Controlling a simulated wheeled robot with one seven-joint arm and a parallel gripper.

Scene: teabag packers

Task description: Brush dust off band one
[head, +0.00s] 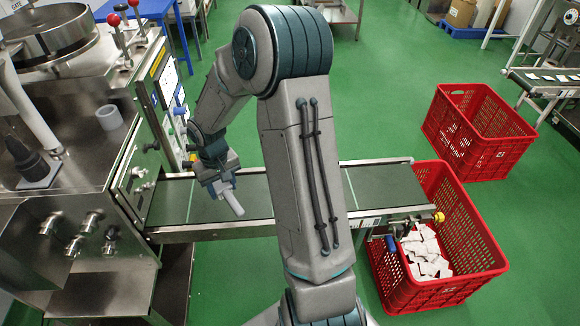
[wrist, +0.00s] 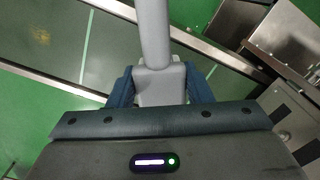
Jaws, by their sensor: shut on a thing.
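Band one appears as the dark green conveyor belt (head: 260,194) with metal side rails, running from the machine at left to the red crate at right. It also fills much of the wrist view (wrist: 110,55). My gripper (head: 221,187) is above the left part of the belt, its blue fingers shut on a grey tool (head: 232,200), likely the brush. In the wrist view its grey block sits between my fingers (wrist: 160,88) and a round grey shaft (wrist: 154,35) extends from it. No bristles show. A faint brownish dust patch (wrist: 40,35) lies on the belt.
A red crate (head: 480,235) with white teabags (head: 428,258) stands at the belt's right end. Another red crate (head: 470,150) stands behind it. The steel machine (head: 75,125) with knobs and levers borders the belt at left. Green floor lies open behind the belt.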

